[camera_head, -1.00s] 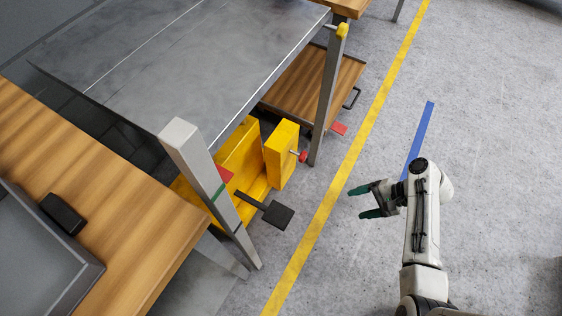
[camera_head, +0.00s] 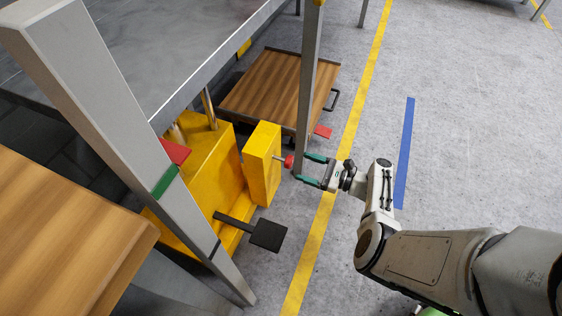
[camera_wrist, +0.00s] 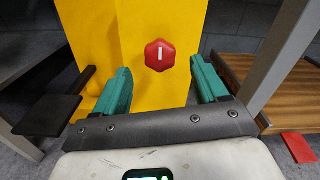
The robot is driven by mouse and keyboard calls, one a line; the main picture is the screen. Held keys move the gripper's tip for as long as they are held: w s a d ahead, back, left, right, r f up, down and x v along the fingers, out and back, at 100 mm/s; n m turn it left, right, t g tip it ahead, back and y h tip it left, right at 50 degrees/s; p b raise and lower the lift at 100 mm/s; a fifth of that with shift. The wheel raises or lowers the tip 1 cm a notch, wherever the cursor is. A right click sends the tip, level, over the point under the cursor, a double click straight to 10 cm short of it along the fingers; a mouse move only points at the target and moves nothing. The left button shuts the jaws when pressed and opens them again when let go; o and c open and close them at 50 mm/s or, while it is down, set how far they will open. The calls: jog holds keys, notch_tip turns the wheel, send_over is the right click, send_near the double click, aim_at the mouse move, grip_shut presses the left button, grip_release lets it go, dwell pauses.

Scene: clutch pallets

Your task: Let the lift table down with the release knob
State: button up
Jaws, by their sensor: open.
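The red release knob (camera_head: 289,162) sticks out on a short metal shaft from the yellow box (camera_head: 262,165) of the lift table. In the wrist view the knob (camera_wrist: 160,55) is a red hexagon with a white bar, upright, between and beyond my two green fingertips. My gripper (camera_head: 308,167) is open, with its fingers pointing at the knob; I cannot tell whether the tips reach around it. The grey table top (camera_head: 190,50) stands raised above the yellow base. A black foot pedal (camera_head: 268,235) juts out low at the front.
A grey post (camera_head: 308,90) stands close beside the knob and my fingers. A low wooden cart (camera_head: 265,85) stands behind.

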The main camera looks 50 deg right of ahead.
aim_at(292, 163)
jog(key=b+x, duration=0.1)
jog(key=x, duration=0.7)
jog(key=shift+w+a+f+b, duration=0.1)
jog(key=shift+w+b, duration=0.1)
jog(key=shift+b, duration=0.15)
jog(key=shift+c, duration=0.3)
jog(key=c, duration=1)
